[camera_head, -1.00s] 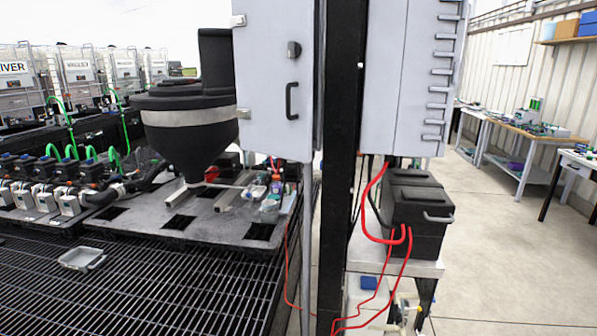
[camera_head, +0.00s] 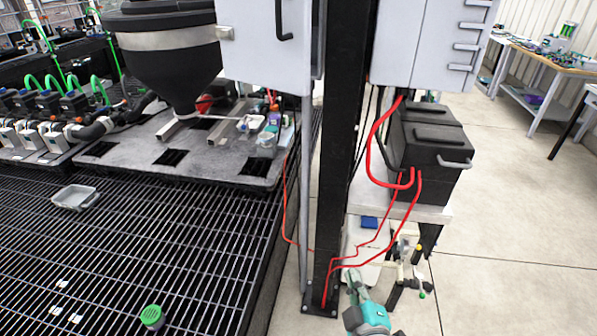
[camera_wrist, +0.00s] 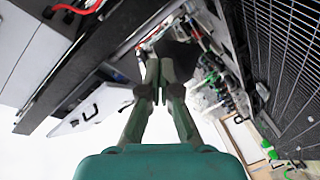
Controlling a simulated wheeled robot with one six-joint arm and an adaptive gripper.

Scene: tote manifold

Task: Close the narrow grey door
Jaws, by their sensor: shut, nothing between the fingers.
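A narrow pale grey door (camera_head: 262,45) with a black pull handle (camera_head: 284,20) shows at the top centre of the head view, left of the black post; its upper part is cut off. How far it stands open is not clear. In the wrist view, a pale panel with a black handle (camera_wrist: 88,112), likely the same door, shows at the left. My gripper (camera_wrist: 152,66) has its fingers together and empty, apart from that panel. In the head view my gripper (camera_head: 353,280) is low, near the post's foot, below the door.
The black post (camera_head: 342,130) stands right of the door, with a grey cabinet (camera_head: 425,45) beyond it. A black battery box (camera_head: 428,150) with red cables sits on a shelf. A black hopper (camera_head: 165,60) and a grated platform (camera_head: 150,245) fill the left. Open floor (camera_head: 510,230) lies at right.

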